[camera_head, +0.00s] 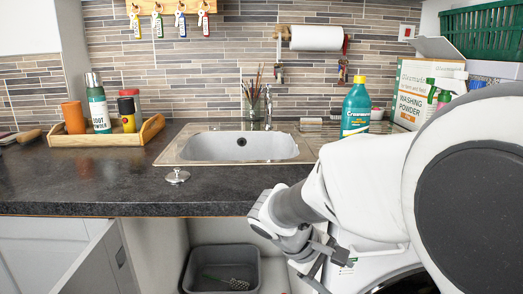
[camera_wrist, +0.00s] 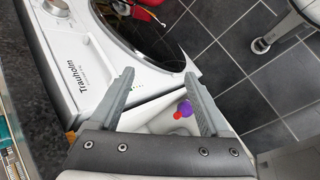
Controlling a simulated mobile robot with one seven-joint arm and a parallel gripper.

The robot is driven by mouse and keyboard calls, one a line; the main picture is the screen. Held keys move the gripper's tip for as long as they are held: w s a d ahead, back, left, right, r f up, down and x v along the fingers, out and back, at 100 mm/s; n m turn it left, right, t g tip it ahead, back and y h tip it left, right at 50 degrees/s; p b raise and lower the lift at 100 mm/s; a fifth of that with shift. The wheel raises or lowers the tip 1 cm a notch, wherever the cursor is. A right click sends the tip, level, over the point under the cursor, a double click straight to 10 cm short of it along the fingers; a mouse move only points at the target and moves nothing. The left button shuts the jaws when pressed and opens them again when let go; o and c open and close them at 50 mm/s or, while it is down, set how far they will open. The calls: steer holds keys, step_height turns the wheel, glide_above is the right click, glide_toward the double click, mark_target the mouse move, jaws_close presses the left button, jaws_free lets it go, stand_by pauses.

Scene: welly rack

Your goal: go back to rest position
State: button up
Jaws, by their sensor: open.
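My gripper (camera_wrist: 160,73) is open, and nothing shows between its fingertips. In the head view my arm reaches in from the right and bends down, with my gripper (camera_head: 318,262) low in front of the counter edge, beside the washing machine (camera_head: 352,272). Part of the gripper is hidden by my wrist there. In the wrist view the washing machine front (camera_wrist: 88,62) and its dark round door lie just beyond the fingers.
The dark counter (camera_head: 90,185) holds a wooden tray (camera_head: 95,140), a sink (camera_head: 240,147), a metal plug (camera_head: 177,176), a teal bottle (camera_head: 356,108) and a washing powder box (camera_head: 415,90). A cabinet door (camera_head: 95,265) stands open near a grey basin (camera_head: 190,270). Tiled floor (camera_wrist: 235,60) is largely clear.

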steer(key=s+r+m+t+y, duration=0.2)
steer(key=s+r+m+y, duration=0.2)
steer(key=s, duration=0.3)
steer(key=s+r+m+t+y, duration=0.1)
steer(key=s+r+m+y, duration=0.25)
steer(key=s, duration=0.45)
step_height(320, 180, up, 28)
steer(key=a+p, duration=0.1)
steer(key=p, duration=2.7)
steer(key=shift+r+t+p, duration=0.25)
steer(key=shift+t+p, duration=0.05)
